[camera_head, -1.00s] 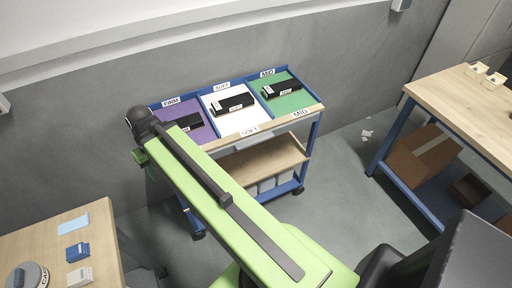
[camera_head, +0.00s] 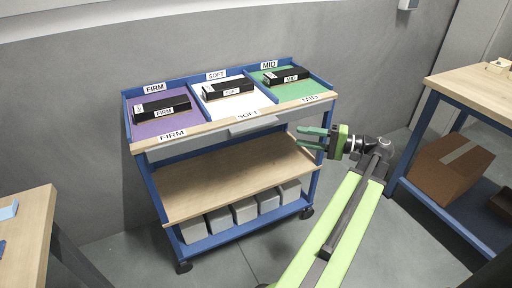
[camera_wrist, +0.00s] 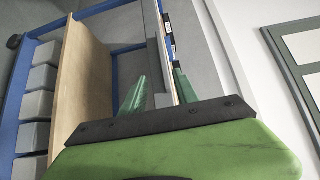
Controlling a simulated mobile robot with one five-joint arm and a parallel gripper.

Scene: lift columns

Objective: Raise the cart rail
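The blue cart stands against the wall, with a wooden front rail (camera_head: 210,133) along its top and a grey panel with a grey handle (camera_head: 253,124) below. My gripper (camera_head: 308,139) is open and empty at the cart's right front corner, its two green fingers pointing left, one above the other. In the wrist view the fingers (camera_wrist: 160,82) are apart, and the edge of the cart's top shows in line with the gap between them. I cannot tell whether they touch it.
Black boxes lie in the purple (camera_head: 141,129), white (camera_head: 243,106) and green (camera_head: 316,88) bays. A wooden lower shelf (camera_head: 220,180) sits above several grey bins (camera_head: 244,210). Tables stand left (camera_head: 32,225) and right (camera_head: 480,95), with a cardboard box (camera_head: 450,170) under the right one.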

